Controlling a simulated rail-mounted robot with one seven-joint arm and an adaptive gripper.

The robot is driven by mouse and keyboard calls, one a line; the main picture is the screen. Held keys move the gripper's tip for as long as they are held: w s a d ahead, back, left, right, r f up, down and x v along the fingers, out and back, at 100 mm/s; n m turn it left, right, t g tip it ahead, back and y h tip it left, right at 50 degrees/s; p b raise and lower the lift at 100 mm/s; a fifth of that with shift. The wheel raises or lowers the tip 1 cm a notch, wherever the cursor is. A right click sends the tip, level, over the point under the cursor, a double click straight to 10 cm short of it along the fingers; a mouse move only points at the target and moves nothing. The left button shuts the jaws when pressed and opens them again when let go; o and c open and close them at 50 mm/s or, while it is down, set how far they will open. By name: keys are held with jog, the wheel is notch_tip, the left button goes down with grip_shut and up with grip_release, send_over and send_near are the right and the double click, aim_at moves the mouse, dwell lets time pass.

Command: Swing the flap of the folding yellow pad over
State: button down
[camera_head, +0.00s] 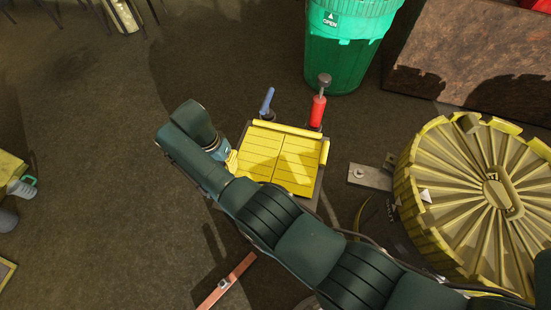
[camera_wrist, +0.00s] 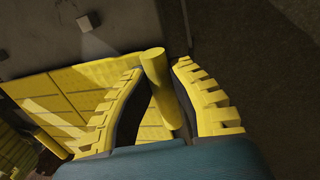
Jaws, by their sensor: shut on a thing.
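The folding yellow pad (camera_head: 262,155) lies on a dark base in the middle of the head view, with slatted panels either side of a seam. Yellow rolls run along its back and right edges. My gripper (camera_head: 232,161) is at the pad's left edge, partly hidden by my arm. In the wrist view, my gripper (camera_wrist: 160,70) has its yellow ribbed fingers shut on a yellow roll (camera_wrist: 155,62) at the pad's edge. The slatted pad also shows there (camera_wrist: 65,105), left of and behind the fingers. My arm hides the pad's near left corner.
A blue handle (camera_head: 267,101) and a red cylinder with a grey knob (camera_head: 317,110) stand behind the pad. A green bin (camera_head: 345,50) is farther back. A large yellow-lidded drum (camera_head: 470,200) stands right. Open floor lies left.

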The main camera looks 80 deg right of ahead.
jog(key=shift+s+r+p, duration=0.1)
jog(key=shift+r+p, duration=0.25)
jog(key=shift+p, duration=0.6)
jog(key=r+t+p, duration=0.1)
jog(key=p, duration=0.3)
jog(key=shift+s+r+p, duration=0.1)
jog(key=shift+p, duration=0.2)
jog(key=shift+p, duration=0.35)
jog(key=shift+r+t+p, duration=0.4)
jog(key=shift+p, duration=0.6)
jog(key=shift+s+r+p, duration=0.1)
jog(key=shift+r+p, duration=0.05)
jog(key=shift+p, duration=0.45)
jog(key=t+p, duration=0.1)
jog(key=p, duration=0.1)
jog(key=shift+s+r+p, duration=0.15)
jog(key=shift+r+p, duration=0.15)
jog(key=shift+r, duration=0.05)
jog(key=shift+f+h, duration=0.1)
jog(key=shift+h, duration=0.2)
